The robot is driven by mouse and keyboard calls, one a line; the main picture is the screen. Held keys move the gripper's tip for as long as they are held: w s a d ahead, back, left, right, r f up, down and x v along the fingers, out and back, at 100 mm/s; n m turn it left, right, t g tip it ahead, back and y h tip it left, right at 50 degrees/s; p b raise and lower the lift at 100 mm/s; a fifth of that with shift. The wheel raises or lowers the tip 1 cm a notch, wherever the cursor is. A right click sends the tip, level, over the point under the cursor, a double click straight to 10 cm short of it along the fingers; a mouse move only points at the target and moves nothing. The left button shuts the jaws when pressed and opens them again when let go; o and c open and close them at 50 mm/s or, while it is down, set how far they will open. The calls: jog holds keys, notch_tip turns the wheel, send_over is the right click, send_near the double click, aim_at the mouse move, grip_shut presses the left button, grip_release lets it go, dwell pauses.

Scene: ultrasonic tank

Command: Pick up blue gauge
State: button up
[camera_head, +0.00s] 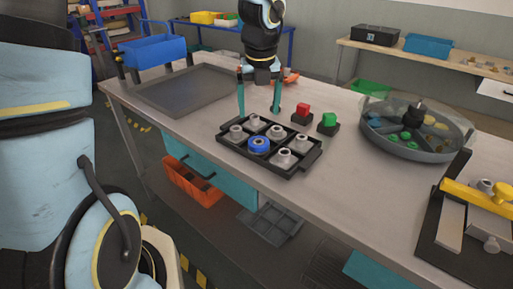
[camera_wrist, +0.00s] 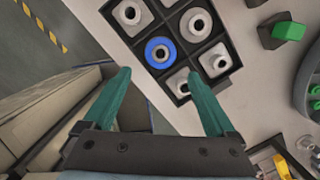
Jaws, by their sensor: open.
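The blue gauge (camera_head: 259,147) is a round blue ring-shaped piece with a hole in its middle. It sits in a front compartment of a black divided tray (camera_head: 250,162), among several grey gauges (camera_head: 284,160). In the wrist view the blue gauge (camera_wrist: 153,56) shows just beyond the fingertips, roughly between them. My gripper (camera_head: 259,113) points down with two teal fingers spread wide and nothing between them. It hangs over the tray's far left side, apart from the blue gauge. The wrist view shows the open gripper (camera_wrist: 159,75) too.
A red button block (camera_head: 302,113) and a green button block (camera_head: 328,123) stand behind the tray. A round tank with a clear rim (camera_head: 418,148) is to the right. A yellow-handled fixture (camera_head: 478,197) is at front right. A flat grey tray (camera_head: 190,90) lies at left.

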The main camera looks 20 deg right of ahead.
aim_at(259, 137)
jog(key=shift+m, duration=0.4)
jog(key=f, duration=0.3)
jog(key=w+f, duration=0.1)
jog(key=f, duration=0.3)
jog(key=f+p, duration=0.1)
jog(key=f, duration=0.2)
jog(key=shift+w+d+f, duration=0.15)
jog(key=shift+d+f, duration=0.1)
jog(key=shift+f, duration=0.1)
jog(key=shift+c, duration=0.3)
jog(key=c, duration=1.4)
